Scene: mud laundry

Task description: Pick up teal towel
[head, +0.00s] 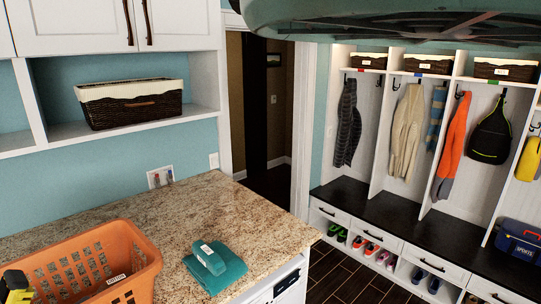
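The teal towel (228,278) lies folded flat on the granite counter (190,225), near its front right corner, in the head view. A smaller rounded teal item (210,262) with a white label sits on top of it; I cannot tell if it is part of the towel. My gripper is not recognisable in this view.
An orange laundry basket (135,240) stands left of the towel, with a small gap. A yellow and black object (16,285) is at the lower left corner. A large teal shape (400,12) crosses the top. Counter behind the towel is clear.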

